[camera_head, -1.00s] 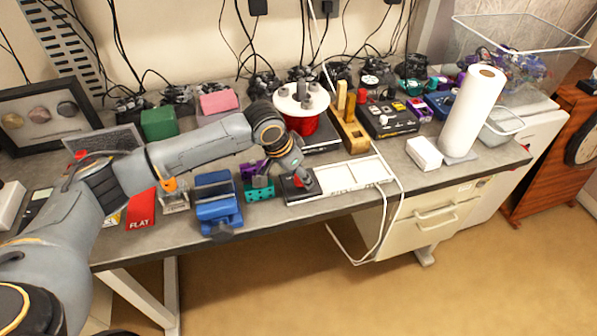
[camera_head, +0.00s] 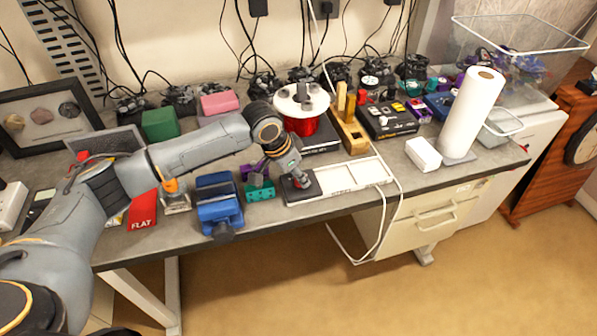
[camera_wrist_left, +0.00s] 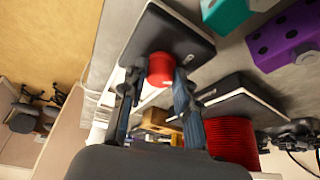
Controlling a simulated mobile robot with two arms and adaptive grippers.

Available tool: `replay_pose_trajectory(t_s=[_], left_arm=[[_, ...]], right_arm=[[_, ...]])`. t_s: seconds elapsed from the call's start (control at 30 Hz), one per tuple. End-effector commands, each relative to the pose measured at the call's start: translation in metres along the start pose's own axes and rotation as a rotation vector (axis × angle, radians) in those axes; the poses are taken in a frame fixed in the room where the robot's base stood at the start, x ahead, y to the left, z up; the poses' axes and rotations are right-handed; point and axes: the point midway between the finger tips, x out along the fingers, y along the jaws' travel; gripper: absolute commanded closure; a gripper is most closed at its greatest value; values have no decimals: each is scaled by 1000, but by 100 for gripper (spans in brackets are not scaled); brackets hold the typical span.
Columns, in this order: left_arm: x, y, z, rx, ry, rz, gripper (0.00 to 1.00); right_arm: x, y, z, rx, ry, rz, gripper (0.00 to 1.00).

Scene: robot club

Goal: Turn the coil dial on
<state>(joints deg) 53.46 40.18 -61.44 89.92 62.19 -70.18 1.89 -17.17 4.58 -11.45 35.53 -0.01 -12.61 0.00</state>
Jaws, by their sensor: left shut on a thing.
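The coil dial is a red round knob (camera_wrist_left: 160,69) on a black box (camera_wrist_left: 178,36) in the left wrist view. In the head view the black box (camera_head: 291,195) sits near the table's front edge, at the left end of a white framed panel (camera_head: 355,173). My left gripper (camera_wrist_left: 157,88) is shut on the red knob, one finger on each side of it. In the head view the left gripper (camera_head: 298,180) reaches down onto the box and hides most of the knob. My right gripper does not show.
Left of the box are a teal block (camera_head: 260,191) and a blue vise (camera_head: 218,205). Behind it are a red wire spool (camera_head: 303,124) and a wooden stand (camera_head: 350,132). A white cable hangs over the front edge. A paper towel roll (camera_head: 472,115) stands at right.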

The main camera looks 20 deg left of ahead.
Motion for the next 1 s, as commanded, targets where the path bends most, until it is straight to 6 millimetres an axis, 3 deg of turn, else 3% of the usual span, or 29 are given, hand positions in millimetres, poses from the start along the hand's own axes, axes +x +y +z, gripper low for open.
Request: replay_pose_trajectory(t_s=[0.2, 0.4, 1.0], left_arm=[[-2, -1, -1, 160, -1, 71, 100], [0, -2, -1, 335, 1, 143, 100], [4, -5, -3, 865, 4, 360, 100]], right_arm=[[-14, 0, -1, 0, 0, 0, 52], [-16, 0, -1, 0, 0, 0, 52], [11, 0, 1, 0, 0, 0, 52]])
